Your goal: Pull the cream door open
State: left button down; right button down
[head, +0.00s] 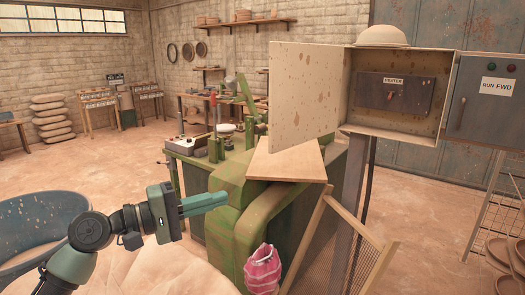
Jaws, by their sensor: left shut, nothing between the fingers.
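The cream door (304,95), with brown rust spots, stands swung open to the left of its cream cabinet (397,130). Inside the cabinet is a dark panel (396,93) labelled HEATER with a small switch on it. My left gripper (222,198) is shut and empty, with its green fingers pointing right. It is in front of the green machine, below and to the left of the door, and well apart from it. My right gripper is not in view.
A green machine (230,180) with a wooden board (287,162) on top stands below the door. A pink striped cloth (262,270) and a wood-framed mesh screen (375,262) are in front. A grey RUN FWD box (484,104) is right of the cabinet.

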aim_at(305, 80)
jog(key=i, duration=0.9)
